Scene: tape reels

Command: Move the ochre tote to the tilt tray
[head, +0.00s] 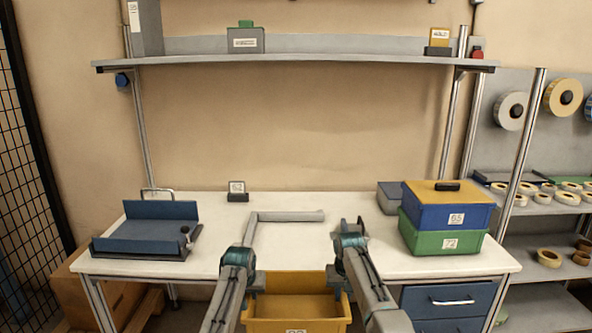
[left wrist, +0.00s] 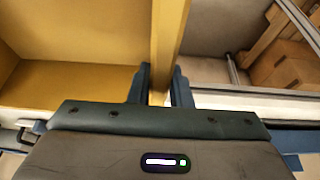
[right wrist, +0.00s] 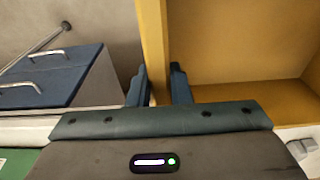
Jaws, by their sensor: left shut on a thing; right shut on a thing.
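The ochre tote (head: 297,308) is an open, empty-looking box at the front edge of the table, low in the head view; its lower part is cut off by the frame. My left gripper (head: 257,280) is shut on its left wall, and the left wrist view shows the wall (left wrist: 168,40) between the fingers (left wrist: 159,85). My right gripper (head: 335,277) is shut on its right wall, seen between the fingers (right wrist: 158,85) in the right wrist view. A blue tray with a raised back and a side knob, apparently the tilt tray (head: 146,230), stands on the table's left.
A grey L-shaped bar (head: 285,216) lies mid-table. A blue box (head: 447,212) with an ochre lid sits on a green box (head: 440,240) at the right. A small numbered sign (head: 237,190) stands at the back. A shelf (head: 300,45) hangs above; drawers (head: 450,300) are below right.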

